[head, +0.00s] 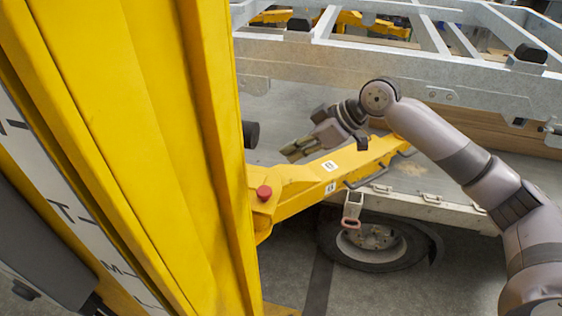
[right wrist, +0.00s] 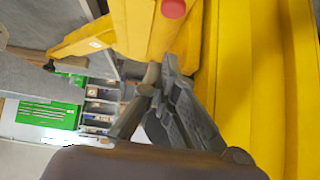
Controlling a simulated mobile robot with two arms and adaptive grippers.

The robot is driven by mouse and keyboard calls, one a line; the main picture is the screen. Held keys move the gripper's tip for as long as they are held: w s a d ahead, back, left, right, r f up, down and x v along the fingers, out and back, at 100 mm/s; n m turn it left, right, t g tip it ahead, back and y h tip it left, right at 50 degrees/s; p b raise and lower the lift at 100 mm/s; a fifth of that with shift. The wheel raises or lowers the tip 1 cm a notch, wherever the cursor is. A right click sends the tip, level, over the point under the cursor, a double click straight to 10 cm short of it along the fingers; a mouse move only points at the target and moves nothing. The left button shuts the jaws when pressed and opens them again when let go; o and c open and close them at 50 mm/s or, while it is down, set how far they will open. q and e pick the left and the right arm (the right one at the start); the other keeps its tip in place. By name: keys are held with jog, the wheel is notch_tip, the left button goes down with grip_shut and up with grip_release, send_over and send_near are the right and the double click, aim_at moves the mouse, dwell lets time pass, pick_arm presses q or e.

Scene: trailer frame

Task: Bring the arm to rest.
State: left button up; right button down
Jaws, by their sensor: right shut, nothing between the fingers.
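My right arm comes in from the right in the head view and bends at the elbow. My right gripper (head: 295,151) is in front of the trailer frame (head: 340,62), above the yellow lift arm (head: 318,184), and points left toward the yellow column (head: 130,130). It is shut and empty. In the right wrist view the gripper (right wrist: 155,80) shows close up, with the yellow lift arm (right wrist: 135,25) behind it and the column (right wrist: 245,70) at the right. My left gripper is not in view.
A red button (head: 264,192) sits on the lift arm by the column. A wheel (head: 372,240) is below. The grey floor (head: 455,270) is bare at the lower right. A green panel (right wrist: 48,114) and shelves (right wrist: 100,105) show in the right wrist view.

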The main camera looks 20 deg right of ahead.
jog(key=shift+s+d+r, duration=0.15)
jog(key=shift+d+r, duration=0.1)
jog(key=shift+r, duration=0.05)
